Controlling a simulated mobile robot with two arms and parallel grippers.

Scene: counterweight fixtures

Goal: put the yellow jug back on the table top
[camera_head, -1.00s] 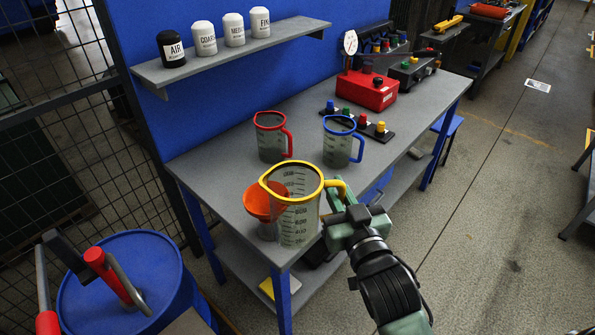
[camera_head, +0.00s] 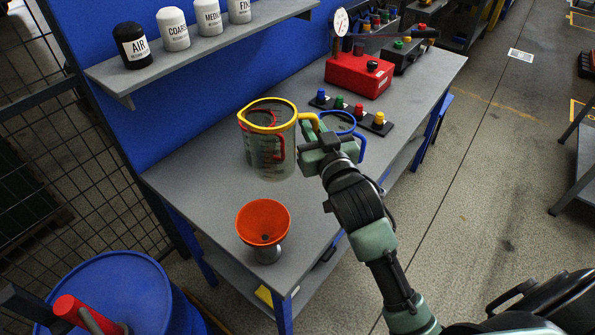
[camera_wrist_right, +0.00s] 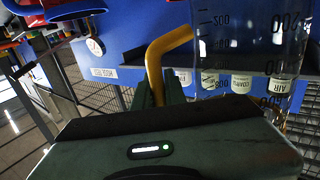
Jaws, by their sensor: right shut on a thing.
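My left gripper is not in view.
A red-rimmed jug (camera_head: 277,149) shows through the yellow jug. A blue-handled jug (camera_head: 342,124) stands right, partly behind my gripper. An orange funnel (camera_head: 263,218) stands near the front. A red box (camera_head: 358,77) and a row of coloured knobs (camera_head: 352,112) are farther back.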

